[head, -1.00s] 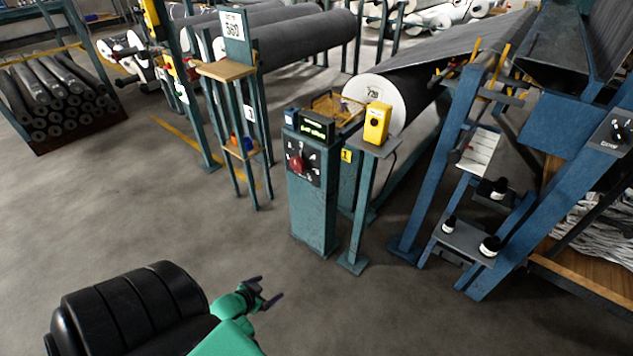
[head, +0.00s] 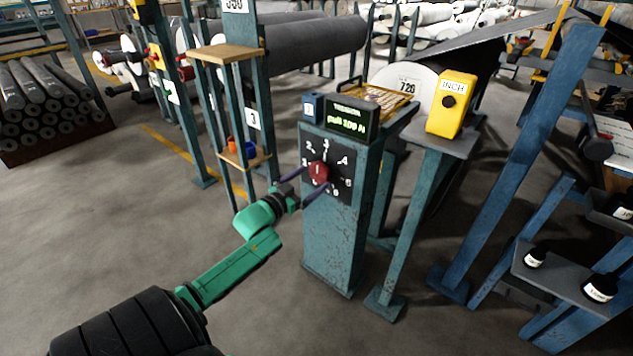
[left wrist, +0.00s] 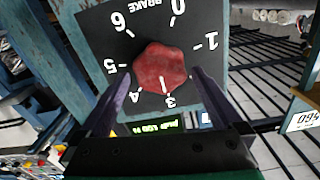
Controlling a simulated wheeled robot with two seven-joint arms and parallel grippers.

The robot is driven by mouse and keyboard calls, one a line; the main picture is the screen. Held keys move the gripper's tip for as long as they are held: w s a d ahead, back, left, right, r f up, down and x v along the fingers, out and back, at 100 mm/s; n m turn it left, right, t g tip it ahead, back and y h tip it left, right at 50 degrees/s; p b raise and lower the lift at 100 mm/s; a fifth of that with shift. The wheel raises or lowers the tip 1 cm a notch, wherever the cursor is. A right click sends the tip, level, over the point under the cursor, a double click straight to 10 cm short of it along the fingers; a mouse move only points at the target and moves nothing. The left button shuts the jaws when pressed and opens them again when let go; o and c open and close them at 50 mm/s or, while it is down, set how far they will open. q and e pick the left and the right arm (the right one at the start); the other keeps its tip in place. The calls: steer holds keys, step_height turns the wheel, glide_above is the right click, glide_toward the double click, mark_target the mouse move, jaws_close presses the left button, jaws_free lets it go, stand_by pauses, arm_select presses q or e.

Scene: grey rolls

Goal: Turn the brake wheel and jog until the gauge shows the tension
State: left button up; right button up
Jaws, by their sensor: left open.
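The red brake wheel (head: 319,173) sits on a black dial plate marked with numbers, on the front of a teal post. In the left wrist view the wheel (left wrist: 160,68) is a faceted knob whose white mark points close to 3. My left gripper (head: 308,183) is at the dial, open, its fingers (left wrist: 164,78) on either side of the wheel; I cannot tell whether they touch it. The tension gauge (head: 352,119) atop the post shows green text, "pull" and a number that looks like 100 or 200 N. A yellow INCH box (head: 452,104) with a black button stands to its right. My right gripper is not in view.
A wooden-topped stand (head: 227,53) is left of the post. A large roll labelled 720 (head: 400,78) is behind. Open floor (head: 120,215) lies at left.

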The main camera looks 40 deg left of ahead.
mark_target(317, 174)
arm_select(q)
steer(key=shift+w, duration=1.55)
steer(key=c, duration=1.1)
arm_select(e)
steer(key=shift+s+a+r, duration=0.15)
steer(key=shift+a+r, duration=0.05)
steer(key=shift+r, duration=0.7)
